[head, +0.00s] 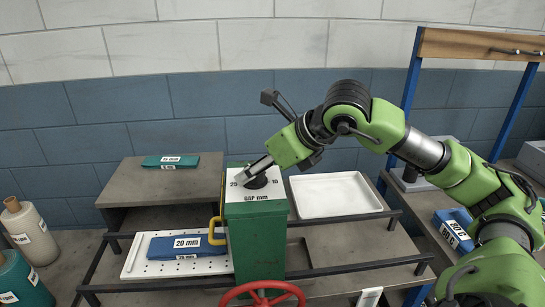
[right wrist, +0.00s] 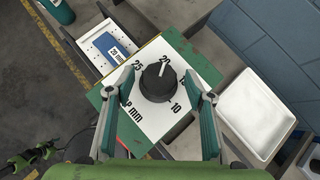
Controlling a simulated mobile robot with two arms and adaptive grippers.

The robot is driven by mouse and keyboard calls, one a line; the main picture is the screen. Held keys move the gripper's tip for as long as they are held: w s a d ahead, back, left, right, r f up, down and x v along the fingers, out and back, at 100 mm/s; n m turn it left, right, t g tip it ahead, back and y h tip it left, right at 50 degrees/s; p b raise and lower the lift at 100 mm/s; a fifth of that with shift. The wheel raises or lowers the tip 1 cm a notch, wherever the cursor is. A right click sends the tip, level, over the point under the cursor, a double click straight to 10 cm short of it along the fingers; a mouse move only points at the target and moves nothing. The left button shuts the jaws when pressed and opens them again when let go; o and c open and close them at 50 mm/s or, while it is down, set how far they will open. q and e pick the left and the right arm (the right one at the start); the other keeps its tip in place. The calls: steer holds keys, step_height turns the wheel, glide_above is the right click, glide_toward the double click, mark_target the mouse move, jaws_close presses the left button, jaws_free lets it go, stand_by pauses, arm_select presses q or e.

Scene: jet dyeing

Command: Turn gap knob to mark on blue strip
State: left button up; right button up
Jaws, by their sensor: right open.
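The black gap knob (right wrist: 157,82) sits on a white dial plate (right wrist: 150,118) on top of a green post (head: 257,232). In the head view the right gripper (head: 255,175) partly covers the knob. The blue strip (head: 187,245), labelled 20 mm, lies on a perforated white plate (head: 140,267). It also shows in the right wrist view (right wrist: 117,50).
A white tray (head: 335,195) stands right of the post. A yellow handle (head: 213,232) and red handwheel (head: 262,293) are on the post. A teal strip (head: 170,161) lies on the left shelf. What looks like my left arm (right wrist: 32,155) shows small.

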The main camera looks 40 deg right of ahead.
steer(key=v, duration=1.1)
stand_by(0.3)
steer(key=shift+a+f, duration=0.1)
